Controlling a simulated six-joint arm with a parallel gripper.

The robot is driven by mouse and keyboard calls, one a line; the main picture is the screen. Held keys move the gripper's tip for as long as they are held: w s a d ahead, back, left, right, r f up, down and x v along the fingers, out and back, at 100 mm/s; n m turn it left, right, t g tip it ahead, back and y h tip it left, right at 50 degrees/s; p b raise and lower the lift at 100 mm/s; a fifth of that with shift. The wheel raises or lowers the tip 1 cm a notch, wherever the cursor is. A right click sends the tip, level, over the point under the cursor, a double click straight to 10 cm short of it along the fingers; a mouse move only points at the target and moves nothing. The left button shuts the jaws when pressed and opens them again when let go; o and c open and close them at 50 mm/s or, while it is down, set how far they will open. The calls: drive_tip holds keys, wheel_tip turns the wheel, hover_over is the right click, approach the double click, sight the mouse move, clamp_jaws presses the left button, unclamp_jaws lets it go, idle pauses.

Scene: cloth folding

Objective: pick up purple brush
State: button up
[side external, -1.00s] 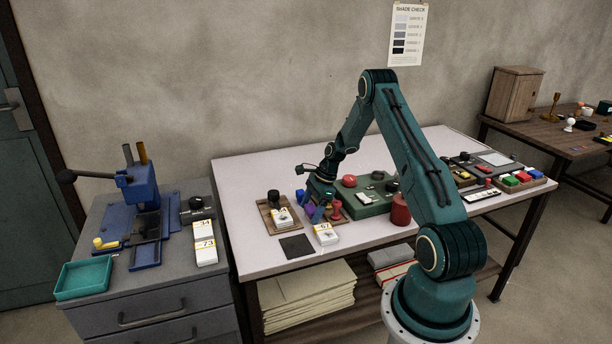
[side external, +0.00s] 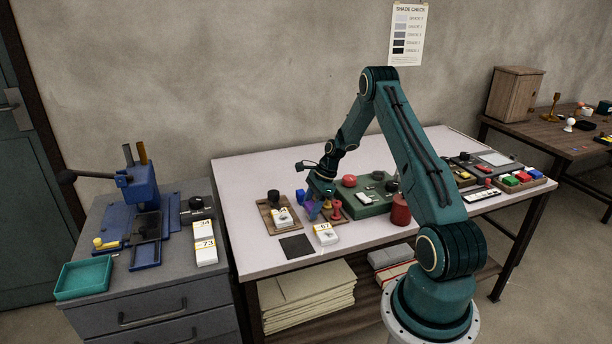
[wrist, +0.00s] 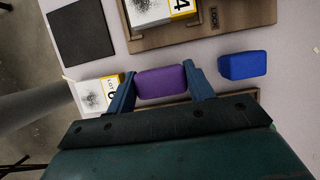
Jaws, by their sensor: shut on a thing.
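The purple brush (wrist: 162,82) is a rounded block between the two blue fingers of my gripper (wrist: 161,90) in the wrist view. The fingers touch it on both sides and are shut on it. In the side view my gripper (side external: 319,210) is low over the near part of the white table, with the purple brush (side external: 311,208) partly hidden by the fingers. I cannot tell whether the brush is clear of the surface below.
A blue block (wrist: 243,66) lies right of the fingers in the wrist view. A white box (side external: 325,234), a dark square pad (side external: 296,246) and a wooden tray (side external: 267,211) are close by. Red pieces and a green case (side external: 370,207) stand to the right.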

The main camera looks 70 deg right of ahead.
wheel_tip(320, 180, up, 19)
idle(0.5)
idle(0.4)
drive_tip(key=o, duration=0.5)
drive_tip(key=shift+c, duration=0.2)
drive_tip(key=c, duration=0.4)
drive_tip(key=shift+o, duration=0.2)
hover_over(311, 205)
drive_tip(key=w+a, duration=0.4)
drive_tip(key=w, duration=0.1)
wheel_tip(311, 205, down, 9)
drive_tip(key=shift+a+f, duration=0.15)
drive_tip(key=shift+a, duration=0.05)
